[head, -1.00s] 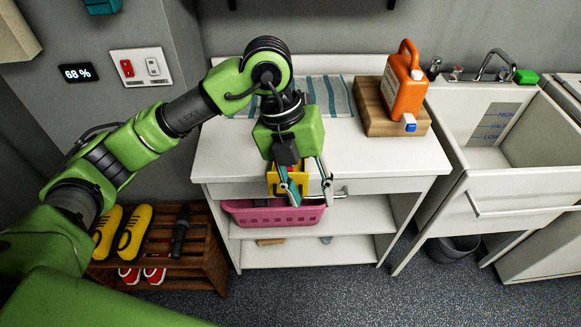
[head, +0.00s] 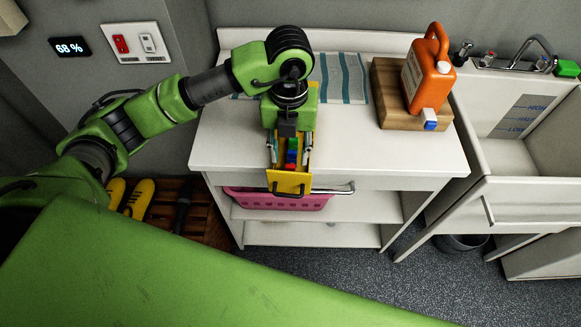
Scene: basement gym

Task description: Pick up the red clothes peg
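A narrow yellow container (head: 290,185) with a black handle at its front is at the front edge of the white table. Small coloured pieces, blue, green and red, lie in a row inside it. The red piece, which looks like the red clothes peg (head: 290,167), is nearest the front; its exact shape is too small to tell. My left gripper (head: 290,153) is over the container, pointing down. Its two fingers are apart, along the container's two sides, with the pieces between them. The gripper's palm hides the container's back part. My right gripper is not in view.
An orange jug (head: 428,77) stands on a wooden block (head: 395,95) to the right. A striped cloth (head: 345,77) lies behind my gripper. A pink basket (head: 310,201) is on the shelf below. The sink (head: 553,135) is at the right. The tabletop (head: 385,155) right of the gripper is clear.

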